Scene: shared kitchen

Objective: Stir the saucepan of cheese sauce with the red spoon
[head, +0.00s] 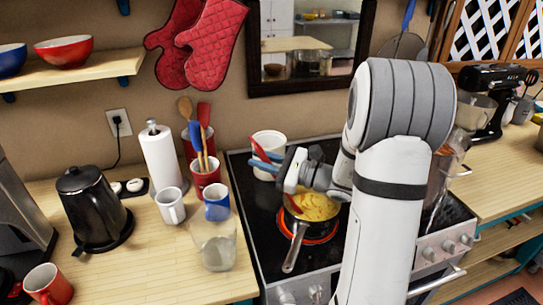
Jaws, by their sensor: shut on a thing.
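The saucepan (297,238) stands on the stove over a glowing orange-red ring, its handle pointing toward the front. Yellow cheese sauce (318,207) fills it. My gripper (263,160) is above and left of the pan, its blue-grey fingers pointing left. It is shut on the red spoon (257,147), whose upper end sticks out above the fingers. A lower red part of the spoon shows below the gripper at the sauce's left side. The middle of the spoon is hidden by the gripper, and I cannot see how deep its tip is.
A white pot (269,143) stands on the stove behind my gripper. Left of the stove are a clear glass container (213,244), a blue mug (216,203), a white mug (170,206), a red utensil holder (206,180), paper towels (163,163) and a black kettle (91,208).

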